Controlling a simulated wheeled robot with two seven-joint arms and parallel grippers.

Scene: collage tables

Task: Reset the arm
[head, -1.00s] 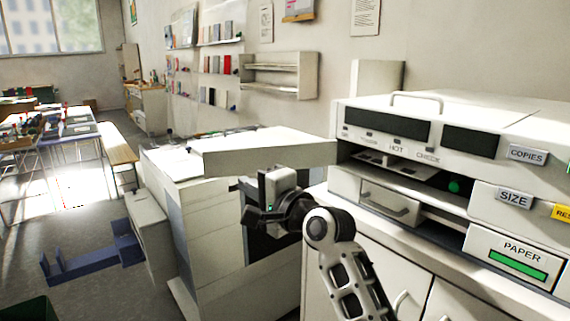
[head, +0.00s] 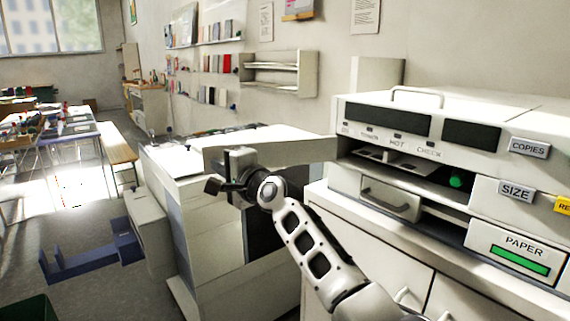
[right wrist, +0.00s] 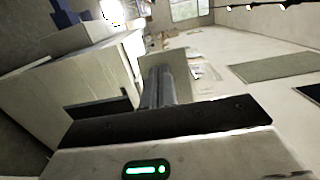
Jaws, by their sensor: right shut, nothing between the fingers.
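My right gripper (head: 213,187) is in front of the white copier's left part in the head view, with its arm coming up from the lower right. It is shut and empty. In the right wrist view its closed fingers (right wrist: 168,84) stand together, with nothing between them. The white copier (head: 480,122) fills the right side of the head view, with COPIES, SIZE and PAPER labels and a green bar on the PAPER panel. My left gripper is not in view.
A white cabinet (head: 222,243) stands behind my right arm. A blue bracket-like object (head: 88,262) lies on the floor at left. Work tables (head: 70,132) with small items and a bench (head: 118,149) stand farther back left. A wall shelf (head: 278,73) hangs above. The floor at left has free room.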

